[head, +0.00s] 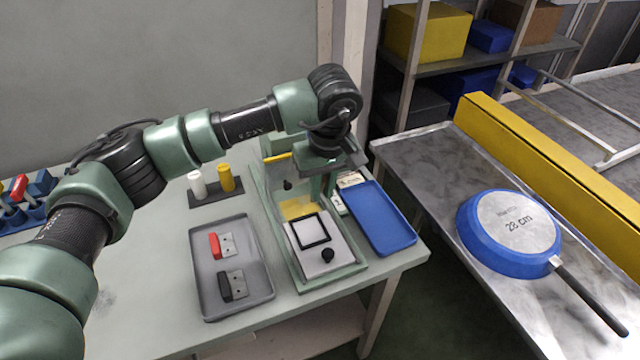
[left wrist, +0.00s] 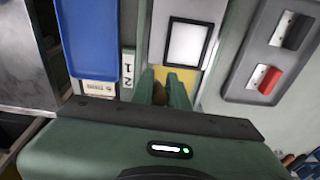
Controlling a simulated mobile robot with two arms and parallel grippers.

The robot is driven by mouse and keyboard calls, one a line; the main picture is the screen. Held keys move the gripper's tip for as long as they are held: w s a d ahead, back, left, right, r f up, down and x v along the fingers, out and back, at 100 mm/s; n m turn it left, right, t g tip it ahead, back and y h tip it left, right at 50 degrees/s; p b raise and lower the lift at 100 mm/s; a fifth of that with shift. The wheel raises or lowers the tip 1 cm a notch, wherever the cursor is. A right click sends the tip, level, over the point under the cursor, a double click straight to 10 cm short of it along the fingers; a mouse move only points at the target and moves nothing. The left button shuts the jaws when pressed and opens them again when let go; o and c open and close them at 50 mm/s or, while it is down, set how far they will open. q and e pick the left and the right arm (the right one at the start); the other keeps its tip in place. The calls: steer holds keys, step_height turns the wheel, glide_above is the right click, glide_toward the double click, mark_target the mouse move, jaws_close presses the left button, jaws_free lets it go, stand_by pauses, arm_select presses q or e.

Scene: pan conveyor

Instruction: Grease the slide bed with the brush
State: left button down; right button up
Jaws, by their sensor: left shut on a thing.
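My left gripper (head: 327,182) reaches down over the back of a green-framed station (head: 334,274). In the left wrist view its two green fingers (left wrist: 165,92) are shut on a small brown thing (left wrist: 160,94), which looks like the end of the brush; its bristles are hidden. A yellow surface (head: 297,208), apparently the slide bed, shows in the station, behind a light plate with a black square frame (head: 310,232) and a black knob (head: 328,256). I cannot tell whether the brush touches the bed. My right gripper is not in view.
A grey tray (head: 208,300) with red and black clips lies left of the station; a blue tray (head: 380,222) lies right. A rack (head: 205,199) holds white and yellow cylinders. A blue pan (head: 470,235) lies upside down on the metal table beyond a gap.

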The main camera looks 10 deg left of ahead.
mark_target(324, 177)
arm_select(q)
steer(key=shift+d, duration=0.1)
steer(key=shift+r+p, duration=0.85)
steer(key=shift+r, duration=1.05)
step_height(324, 177, up, 2)
steer(key=shift+s+d+r+p, duration=0.1)
steer(key=shift+r+p, duration=0.1)
steer(key=shift+p, duration=0.25)
step_height(324, 177, up, 2)
steer(key=shift+r+p, duration=0.1)
steer(key=shift+p, duration=0.35)
steer(key=shift+w+a+r, duration=0.2)
steer(key=shift+a+r, duration=0.05)
steer(key=shift+r, duration=0.05)
steer(key=shift+s+d, duration=0.2)
steer(key=shift+p, duration=0.3)
